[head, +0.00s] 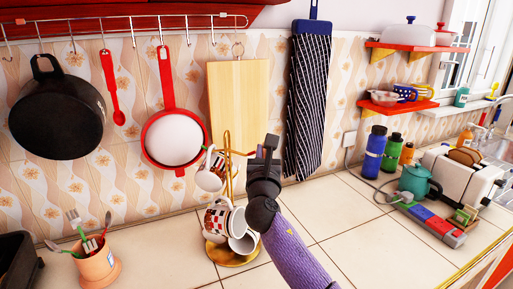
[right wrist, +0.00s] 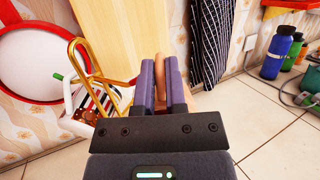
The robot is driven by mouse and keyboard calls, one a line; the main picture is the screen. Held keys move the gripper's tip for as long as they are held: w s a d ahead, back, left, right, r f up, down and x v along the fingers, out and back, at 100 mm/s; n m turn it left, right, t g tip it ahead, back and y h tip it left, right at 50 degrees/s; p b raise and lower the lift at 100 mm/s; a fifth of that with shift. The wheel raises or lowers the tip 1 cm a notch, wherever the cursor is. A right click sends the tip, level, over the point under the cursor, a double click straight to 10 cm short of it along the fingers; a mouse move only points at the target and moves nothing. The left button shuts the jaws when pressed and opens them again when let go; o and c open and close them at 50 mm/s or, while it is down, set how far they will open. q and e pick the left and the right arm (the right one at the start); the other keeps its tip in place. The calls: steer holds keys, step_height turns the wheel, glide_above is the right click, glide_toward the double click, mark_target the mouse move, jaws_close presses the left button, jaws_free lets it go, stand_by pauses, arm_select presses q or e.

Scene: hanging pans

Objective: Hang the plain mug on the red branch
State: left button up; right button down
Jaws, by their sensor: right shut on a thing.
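My right gripper (head: 268,150) is beside the top of the gold mug tree (head: 227,150); its closed fingers (right wrist: 160,83) show in the right wrist view. A smooth tan piece (right wrist: 160,70) shows between them, apparently part of the plain mug; the rest is hidden behind the gripper. A small red tip, the red branch (head: 250,153), shows just left of the gripper. A white patterned mug (head: 210,175) hangs on the left of the tree, and a checked mug (head: 217,220) and a white mug (head: 243,243) are lower down. My left gripper is out of view.
A cutting board (head: 238,100), a red pan (head: 173,135) and a striped cloth (head: 308,100) hang behind the tree. A utensil pot (head: 97,266) stands at left. Bottles (head: 375,150), a teal pot (head: 417,180) and a toaster (head: 460,175) stand at right. Counter between is clear.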

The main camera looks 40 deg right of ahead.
steer(key=shift+s+d+r+p, duration=0.1)
steer(key=shift+s+d+p, duration=0.3)
steer(key=shift+s+d, duration=0.25)
steer(key=shift+s+d+r+p, duration=0.1)
steer(key=shift+s+d+p, duration=0.3)
steer(key=shift+s, duration=0.45)
steer(key=shift+s+d+f+p, duration=0.1)
steer(key=shift+s+d+p, duration=0.1)
steer(key=shift+s+d, duration=0.35)
steer(key=shift+s+d+f+p, duration=0.15)
steer(key=shift+s+d, duration=0.15)
steer(key=shift+s, duration=0.4)
steer(key=shift+r, duration=0.1)
